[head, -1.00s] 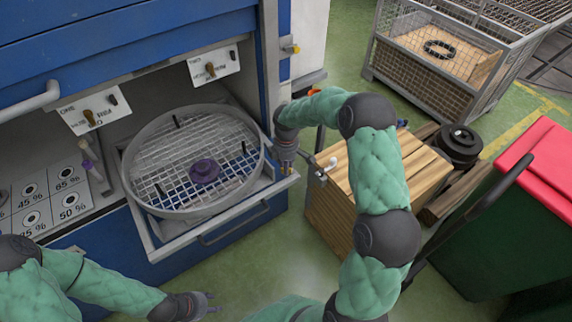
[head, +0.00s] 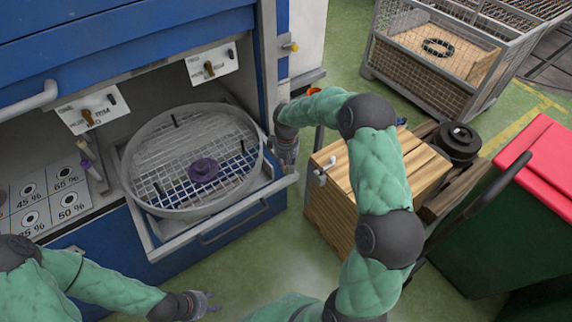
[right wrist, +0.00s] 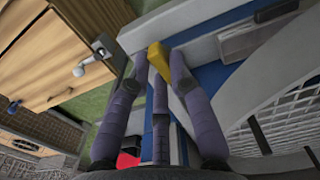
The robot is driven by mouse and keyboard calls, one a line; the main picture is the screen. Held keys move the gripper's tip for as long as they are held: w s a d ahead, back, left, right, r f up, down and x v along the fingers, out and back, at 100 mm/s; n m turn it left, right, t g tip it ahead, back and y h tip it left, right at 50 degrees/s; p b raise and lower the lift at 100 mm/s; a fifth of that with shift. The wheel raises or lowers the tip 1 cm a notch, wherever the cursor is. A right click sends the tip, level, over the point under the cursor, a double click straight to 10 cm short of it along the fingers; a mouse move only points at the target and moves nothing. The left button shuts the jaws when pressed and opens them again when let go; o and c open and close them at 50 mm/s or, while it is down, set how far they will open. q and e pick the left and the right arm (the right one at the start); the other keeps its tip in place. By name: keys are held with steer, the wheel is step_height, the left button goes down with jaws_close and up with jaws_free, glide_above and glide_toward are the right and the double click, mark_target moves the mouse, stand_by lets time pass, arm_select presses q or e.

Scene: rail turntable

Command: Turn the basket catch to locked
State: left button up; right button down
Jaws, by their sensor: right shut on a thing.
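The round mesh basket (head: 190,214) sits in the pulled-out drawer (head: 215,228) of the blue cabinet, with a purple knobbed piece (head: 203,170) inside it. My right gripper (head: 288,166) is at the drawer's right front corner. In the right wrist view, the fingers of my right gripper (right wrist: 158,68) are closed around the yellow catch (right wrist: 157,56). The catch is hidden behind the gripper in the head view. Its exact turn angle cannot be told. My left gripper (head: 205,304) is open and empty, low in front of the cabinet.
A wooden crate (head: 330,215) with a light metal hook stands close to the right of my right gripper. A green bin with a red lid (head: 545,165) stands further right. A wire cage (head: 420,85) is behind.

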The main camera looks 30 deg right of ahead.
steer(key=shift+m, duration=0.7)
steer(key=c, duration=1.1)
jaws_free()
step_height(320, 180, up, 12)
steer(key=shift+f, duration=0.1)
